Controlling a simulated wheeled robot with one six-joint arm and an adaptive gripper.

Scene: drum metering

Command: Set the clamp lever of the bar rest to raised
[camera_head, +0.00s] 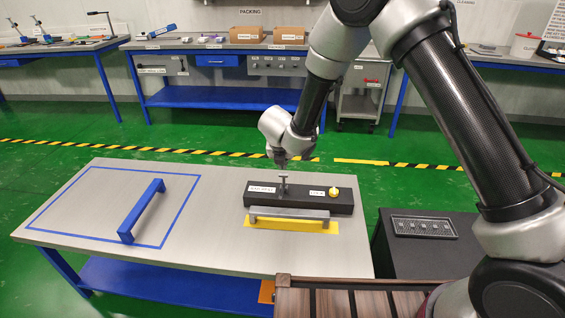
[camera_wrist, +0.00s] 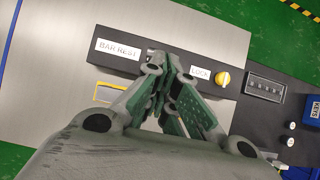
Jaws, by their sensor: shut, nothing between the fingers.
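The bar rest (camera_head: 345,206) is a long black block on the grey bench, labelled BAR REST and LOCK. It also shows in the wrist view (camera_wrist: 112,61). A small dark T-shaped piece (camera_head: 284,186), seemingly the clamp lever, stands on its top between the labels. I cannot tell its exact setting. In the wrist view my fingers hide it. A yellow knob (camera_head: 334,191) sits at the LOCK end, also in the wrist view (camera_wrist: 223,78). My gripper (camera_head: 281,165) is shut and empty, just above the T-shaped piece; its fingers fill the middle of the wrist view (camera_wrist: 165,60).
A grey bar (camera_head: 290,213) lies along the block's front over a yellow patch (camera_head: 255,223). A blue handle-like bar (camera_head: 141,211) stands in a blue outlined area at left. A dark cabinet (camera_head: 425,250) stands right of the bench. The bench between is clear.

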